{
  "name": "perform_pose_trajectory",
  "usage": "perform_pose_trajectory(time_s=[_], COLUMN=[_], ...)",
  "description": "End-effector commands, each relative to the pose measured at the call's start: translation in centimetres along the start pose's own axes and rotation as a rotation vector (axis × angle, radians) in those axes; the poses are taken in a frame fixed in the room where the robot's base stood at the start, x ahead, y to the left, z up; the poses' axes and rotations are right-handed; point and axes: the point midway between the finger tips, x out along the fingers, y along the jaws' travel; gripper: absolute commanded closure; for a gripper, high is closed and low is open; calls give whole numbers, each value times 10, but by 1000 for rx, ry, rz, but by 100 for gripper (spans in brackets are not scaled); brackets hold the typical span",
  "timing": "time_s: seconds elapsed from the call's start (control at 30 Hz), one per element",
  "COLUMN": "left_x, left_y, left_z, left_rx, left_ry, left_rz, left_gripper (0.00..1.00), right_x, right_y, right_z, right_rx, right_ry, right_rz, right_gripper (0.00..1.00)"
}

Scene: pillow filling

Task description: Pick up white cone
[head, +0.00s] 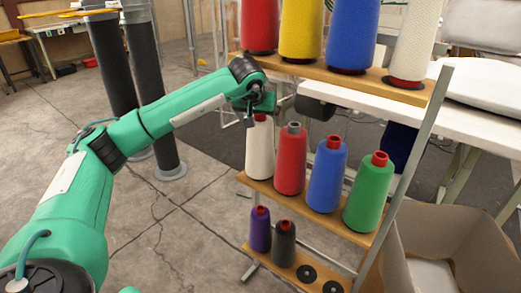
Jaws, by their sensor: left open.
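A white cone (259,153) with a red tip stands upright at the left end of the middle shelf (262,187). A second white cone (416,38), larger, stands at the right end of the top shelf (340,76). My left gripper (256,114) is open at the top of the middle-shelf white cone. Its fingers are small and partly hidden, so I cannot tell whether they touch the cone. My right gripper is out of view.
Red (290,162), blue (327,177) and green (367,196) cones stand right of the white one. Purple (260,231) and black (284,244) cones stand on the bottom shelf. An open cardboard box (400,262) is at the lower right.

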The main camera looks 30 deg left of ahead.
Motion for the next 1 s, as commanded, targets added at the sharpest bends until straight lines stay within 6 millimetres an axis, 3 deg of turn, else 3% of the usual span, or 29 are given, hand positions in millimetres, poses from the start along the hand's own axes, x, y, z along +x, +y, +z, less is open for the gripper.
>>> perform_pose_trajectory(time_s=[0.13, 0.37, 0.47, 0.83, 1.0], left_x=[22, 25, 25, 24, 23], left_y=[1, 1, 1, 1, 1], left_z=[0, 0, 0, 0, -1], left_rx=[0, 0, 0, 0, -1], left_ry=[-1, 1, 1, 1, 4], left_rz=[1, 1, 1, 1, 2], left_gripper=[5, 5, 21, 94, 96], right_x=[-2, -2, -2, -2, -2], right_y=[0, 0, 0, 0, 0], right_z=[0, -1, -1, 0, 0], right_rx=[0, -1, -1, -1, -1], right_ry=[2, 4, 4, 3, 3], right_rz=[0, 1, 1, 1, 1], right_gripper=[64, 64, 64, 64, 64])
